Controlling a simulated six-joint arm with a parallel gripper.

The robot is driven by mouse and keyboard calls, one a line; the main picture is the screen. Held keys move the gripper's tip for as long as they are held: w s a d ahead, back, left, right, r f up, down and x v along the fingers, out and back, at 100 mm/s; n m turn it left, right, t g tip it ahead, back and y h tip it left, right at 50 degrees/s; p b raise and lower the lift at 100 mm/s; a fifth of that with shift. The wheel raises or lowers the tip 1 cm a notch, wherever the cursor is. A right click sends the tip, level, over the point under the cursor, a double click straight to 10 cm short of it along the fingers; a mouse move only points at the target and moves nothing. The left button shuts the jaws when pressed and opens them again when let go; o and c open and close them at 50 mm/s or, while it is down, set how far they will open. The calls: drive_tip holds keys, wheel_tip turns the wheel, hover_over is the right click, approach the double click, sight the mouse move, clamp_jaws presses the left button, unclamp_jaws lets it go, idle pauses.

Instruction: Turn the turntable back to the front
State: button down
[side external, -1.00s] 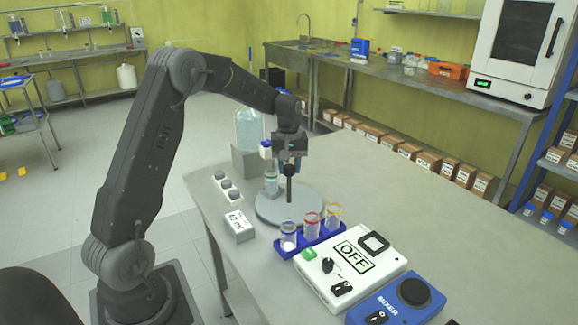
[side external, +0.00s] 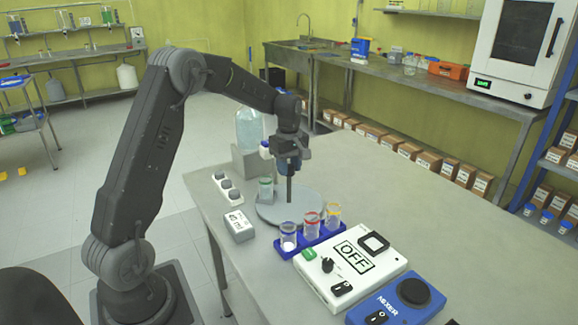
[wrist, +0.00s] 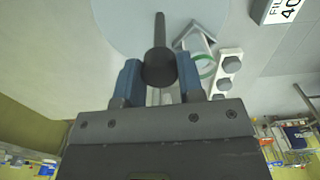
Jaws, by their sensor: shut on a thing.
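The turntable (side external: 313,205) is a round light-grey disc on the bench, with a dark upright post (side external: 289,190) on it. A vial with a green ring (side external: 265,189) stands on its left side. In the wrist view the turntable (wrist: 115,22) fills the top middle, and the green-ringed vial (wrist: 205,68) shows just right of my fingers. My gripper (side external: 288,170) is above the disc and shut on the post's dark knob, which the wrist view shows between the blue fingers (wrist: 160,72). The knob is hidden in the side view.
A blue rack (side external: 331,232) with several ringed vials stands close in front of the turntable. A white box marked OFF (side external: 318,275) and a blue mixer (side external: 425,308) are farther front right. A large bottle (side external: 247,128) stands behind; a grey labelled box (side external: 239,228) is front left. The bench's right side is clear.

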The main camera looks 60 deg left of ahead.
drive_tip(key=shift+n, duration=4.4)
drive_tip(key=c, duration=0.7)
unclamp_jaws()
drive_tip(key=shift+c, duration=0.2)
wheel_tip(320, 180, up, 14)
